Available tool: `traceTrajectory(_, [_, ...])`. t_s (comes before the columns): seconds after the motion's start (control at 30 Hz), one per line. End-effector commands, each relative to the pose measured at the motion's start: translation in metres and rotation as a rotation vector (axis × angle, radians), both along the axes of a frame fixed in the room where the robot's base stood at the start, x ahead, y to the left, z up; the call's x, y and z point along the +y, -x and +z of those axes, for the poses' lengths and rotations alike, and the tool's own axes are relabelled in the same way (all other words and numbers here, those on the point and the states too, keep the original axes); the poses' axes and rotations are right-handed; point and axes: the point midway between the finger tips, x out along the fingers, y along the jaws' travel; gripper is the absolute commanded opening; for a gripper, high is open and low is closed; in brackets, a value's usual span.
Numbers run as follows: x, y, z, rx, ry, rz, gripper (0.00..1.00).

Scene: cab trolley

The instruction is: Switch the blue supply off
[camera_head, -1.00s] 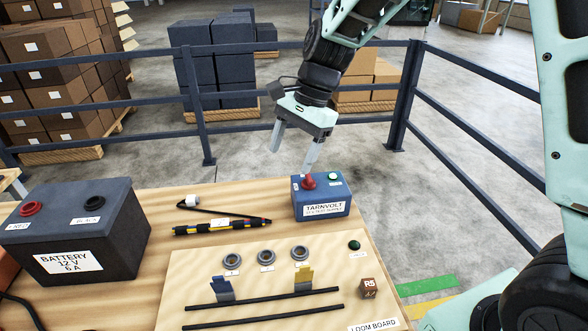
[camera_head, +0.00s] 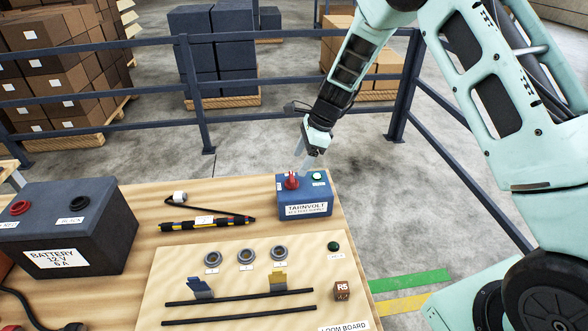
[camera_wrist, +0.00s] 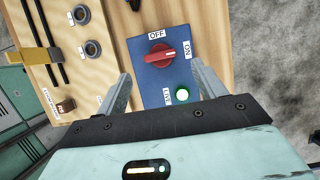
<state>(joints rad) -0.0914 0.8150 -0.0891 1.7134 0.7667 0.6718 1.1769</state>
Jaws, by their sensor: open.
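The blue supply (camera_head: 304,200) stands at the far right corner of the table, with a red rotary knob (camera_head: 292,181) and a green lamp (camera_head: 317,177) on top. In the wrist view the red knob (camera_wrist: 160,55) lies crosswise, its white mark toward the ON label (camera_wrist: 187,49). The OFF label (camera_wrist: 157,34) is beyond the knob. The green lamp (camera_wrist: 182,95) looks lit. My gripper (camera_wrist: 161,69) is open and empty, its fingers on either side of the knob's line in the wrist view, apart from it. In the head view my gripper (camera_head: 311,160) is just above and behind the supply.
The loom board (camera_head: 240,295) with rings, clips and black bars lies in front of the supply. A dark railing (camera_head: 200,100) runs behind the table.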

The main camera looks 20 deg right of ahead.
Motion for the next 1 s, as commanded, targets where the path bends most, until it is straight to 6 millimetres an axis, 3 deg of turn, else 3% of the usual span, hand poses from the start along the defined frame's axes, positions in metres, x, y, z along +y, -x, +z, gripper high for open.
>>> traceTrajectory(0.2, [0.015, -0.002, -0.034, 0.003, -0.001, 0.000, 0.70])
traceTrajectory(0.33, [0.020, -0.004, -0.047, 0.001, 0.000, 0.001, 0.70])
traceTrajectory(0.73, [0.023, -0.005, -0.055, 0.000, 0.000, 0.001, 0.70])
traceTrajectory(0.77, [0.023, -0.005, -0.055, 0.000, 0.000, 0.001, 0.64])
traceTrajectory(0.9, [0.022, -0.005, -0.054, 0.000, 0.000, 0.001, 0.25])
traceTrajectory(1.0, [0.022, -0.005, -0.054, 0.000, 0.000, 0.001, 0.25])
